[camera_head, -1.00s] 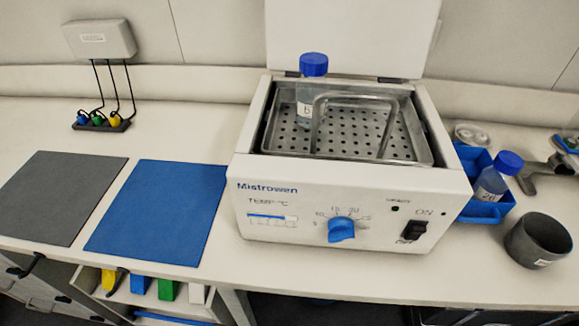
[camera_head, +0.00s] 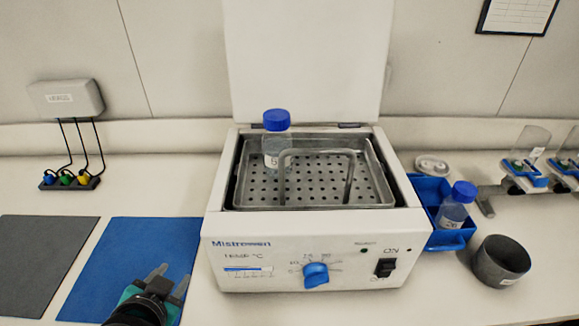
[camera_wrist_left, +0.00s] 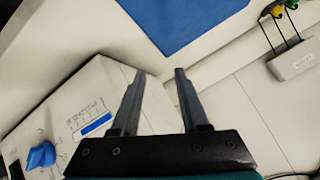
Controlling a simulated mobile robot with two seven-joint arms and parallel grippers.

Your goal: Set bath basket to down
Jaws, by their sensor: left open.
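The bath basket (camera_head: 352,202) is a perforated metal tray with a raised bar handle (camera_head: 318,153). It sits high in the open white water bath (camera_head: 320,222), its rim near the bath's top edge. A blue-capped bottle (camera_head: 277,140) stands in the basket's back left corner. My left gripper (camera_head: 170,275) is open and empty over the blue mat (camera_head: 105,262), left of the bath and apart from it. In the left wrist view, the open fingers (camera_wrist_left: 158,75) have nothing between them, with the bath front (camera_wrist_left: 85,120) to the left. My right gripper is not in view.
A blue tray (camera_head: 432,190) with a blue-capped bottle (camera_head: 455,205) and a grey cup (camera_head: 500,262) stand right of the bath. The lid (camera_head: 305,60) stands open behind. A grey mat (camera_head: 40,262) and plugged cables (camera_head: 70,180) lie left.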

